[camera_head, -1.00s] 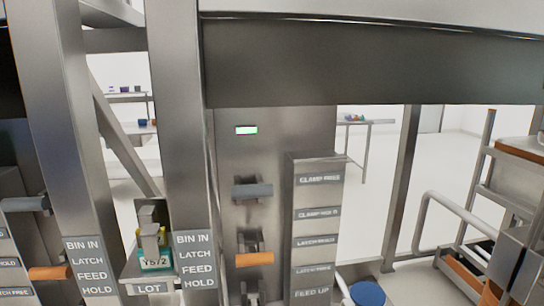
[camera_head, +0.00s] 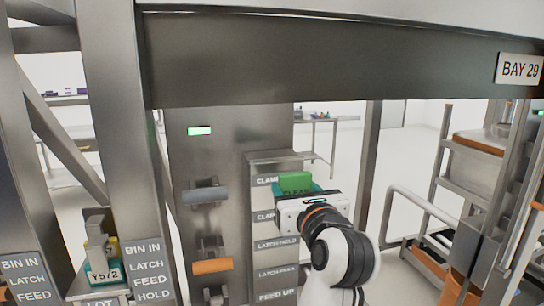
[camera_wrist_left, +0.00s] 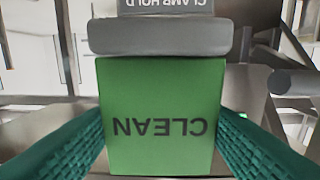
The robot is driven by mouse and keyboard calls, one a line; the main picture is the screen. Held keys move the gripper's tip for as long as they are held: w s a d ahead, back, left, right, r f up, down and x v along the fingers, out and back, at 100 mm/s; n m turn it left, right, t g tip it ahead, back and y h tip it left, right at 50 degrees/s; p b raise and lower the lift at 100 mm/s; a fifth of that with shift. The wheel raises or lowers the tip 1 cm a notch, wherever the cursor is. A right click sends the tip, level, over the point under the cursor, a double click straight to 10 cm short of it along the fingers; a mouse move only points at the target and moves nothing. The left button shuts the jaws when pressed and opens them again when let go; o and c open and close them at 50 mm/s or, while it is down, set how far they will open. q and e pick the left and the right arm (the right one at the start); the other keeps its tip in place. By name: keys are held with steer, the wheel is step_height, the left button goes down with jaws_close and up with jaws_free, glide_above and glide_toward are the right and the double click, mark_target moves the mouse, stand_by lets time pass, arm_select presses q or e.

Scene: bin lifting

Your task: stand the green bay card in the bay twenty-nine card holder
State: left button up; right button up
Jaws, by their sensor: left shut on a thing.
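My left gripper (camera_head: 296,193) is in front of the labelled column in the head view. It is shut on the green bay card (camera_head: 295,181), which stands up above its white body. In the left wrist view the card (camera_wrist_left: 158,85) reads CLEAN upside down, between the teal fingers of my left gripper (camera_wrist_left: 160,120). A BAY 29 sign (camera_head: 520,69) is on the beam at upper right. I cannot make out a bay twenty-nine card holder. My right gripper is not in view.
The labelled column (camera_head: 274,273) carries several plates; my arm covers part of it. A grey lever (camera_head: 206,194) and an orange lever (camera_head: 212,266) stick out at its left. A teal bin marked Y572 (camera_head: 104,273) sits at lower left. Shelving stands at right.

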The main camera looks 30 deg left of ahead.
arm_select(q)
step_height(320, 180, up, 10)
steer(key=s+d, duration=0.2)
steer(key=p, duration=0.7)
glide_toward(267, 115)
steer(key=x, duration=0.5)
steer(key=shift+w+r, duration=0.1)
steer(key=shift+r, duration=0.2)
steer(key=shift+w+a+f, duration=0.1)
steer(key=shift+w+a, duration=0.1)
steer(key=shift+a, duration=0.05)
steer(key=shift+w+f, duration=0.1)
steer(key=shift+f, duration=0.1)
step_height(267, 115, down, 2)
steer(key=shift+f+p, duration=0.1)
steer(key=shift+p, duration=0.6)
steer(key=shift+f, duration=0.65)
steer(key=o, duration=1.1)
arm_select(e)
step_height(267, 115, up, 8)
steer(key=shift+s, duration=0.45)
